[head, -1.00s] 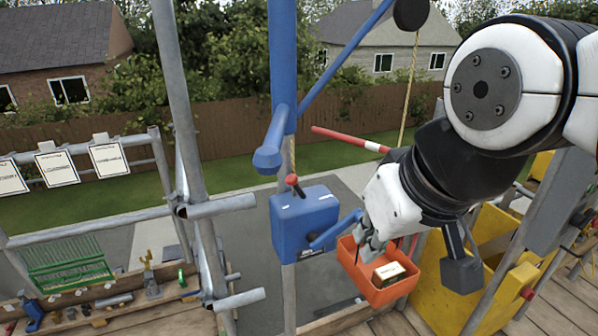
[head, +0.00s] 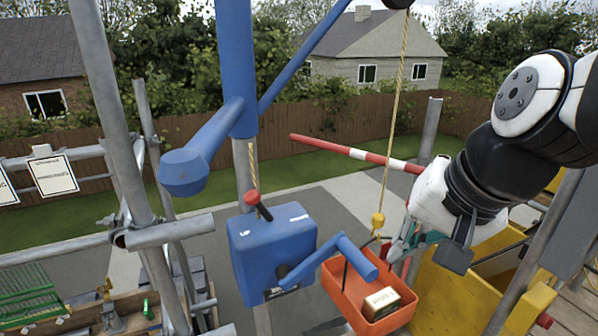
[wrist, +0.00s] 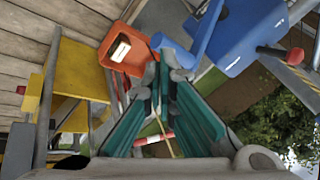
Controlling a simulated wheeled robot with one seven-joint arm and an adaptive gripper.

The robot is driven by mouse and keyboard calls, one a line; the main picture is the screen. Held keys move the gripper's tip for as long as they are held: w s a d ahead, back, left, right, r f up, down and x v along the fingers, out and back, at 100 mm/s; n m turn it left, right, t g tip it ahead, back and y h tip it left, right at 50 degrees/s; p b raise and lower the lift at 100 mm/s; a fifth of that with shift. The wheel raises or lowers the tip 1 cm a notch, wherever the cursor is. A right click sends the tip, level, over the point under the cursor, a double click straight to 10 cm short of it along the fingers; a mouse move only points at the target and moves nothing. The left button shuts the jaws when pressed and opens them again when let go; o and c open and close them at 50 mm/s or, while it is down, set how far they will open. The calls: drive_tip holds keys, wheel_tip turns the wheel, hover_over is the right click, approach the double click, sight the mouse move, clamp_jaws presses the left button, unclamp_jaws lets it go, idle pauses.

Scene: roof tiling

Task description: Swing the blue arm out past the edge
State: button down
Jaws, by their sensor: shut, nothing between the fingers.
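The blue arm is a hoist jib on a blue mast (head: 234,60), with a slanting blue bar (head: 310,55) rising right to a black pulley. A thick blue stub handle (head: 203,150) sticks out from the mast toward me. A rope (head: 396,110) hangs from the pulley to a yellow hook (head: 378,221) above an orange tub (head: 350,300) holding a small labelled box (head: 381,303). My gripper (head: 400,255) is shut and empty, just right of the tub and rope. In the wrist view, its teal fingers (wrist: 160,75) meet beside the tub (wrist: 133,40).
A blue winch box (head: 272,250) with a crank (head: 330,258) and red-knobbed lever stands below the mast. A red-and-white bar (head: 350,152) crosses behind the rope. Grey scaffold poles (head: 110,100) stand left; a yellow bin (head: 465,285) stands right.

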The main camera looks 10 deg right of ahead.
drive_tip(key=w+d+f+m+y+b, duration=0.1)
drive_tip(key=w+d+f+m+b, duration=0.3)
drive_tip(key=w+f, duration=0.3)
drive_tip(key=w+d+f+m+t+b, duration=0.1)
drive_tip(key=w+d+f+m+b, duration=0.1)
drive_tip(key=w+f+m+b, duration=0.35)
drive_tip(key=w+d+f+m+y+b, duration=0.1)
drive_tip(key=w+d+f+m+b, duration=0.25)
drive_tip(key=w+f+b, duration=0.35)
drive_tip(key=w+d+f+m+t+h+b, duration=0.1)
drive_tip(key=w+d+f+m+b, duration=0.25)
drive_tip(key=d+f+m, duration=0.35)
drive_tip(key=w+d+f+m+t+b, duration=0.1)
drive_tip(key=w+d+f+m+b, duration=0.25)
drive_tip(key=f, duration=0.55)
drive_tip(key=w+d+f+m+t+h+b, duration=0.1)
drive_tip(key=w+d+f+m+b, duration=0.1)
drive_tip(key=d+f+m+b, duration=0.45)
drive_tip(key=w+f+b, duration=0.1)
drive_tip(key=w+f, duration=0.1)
drive_tip(key=w, duration=0.1)
drive_tip(key=w+a+f+n+b, duration=0.1)
drive_tip(key=w+f, duration=0.2)
drive_tip(key=w, duration=0.1)
drive_tip(key=w+f+n+b, duration=0.1)
drive_tip(key=w+f, duration=0.2)
drive_tip(key=shift+w+a+f, duration=0.15)
drive_tip(key=shift+w+a, duration=0.05)
drive_tip(key=shift+w, duration=0.2)
drive_tip(key=shift+w, duration=0.1)
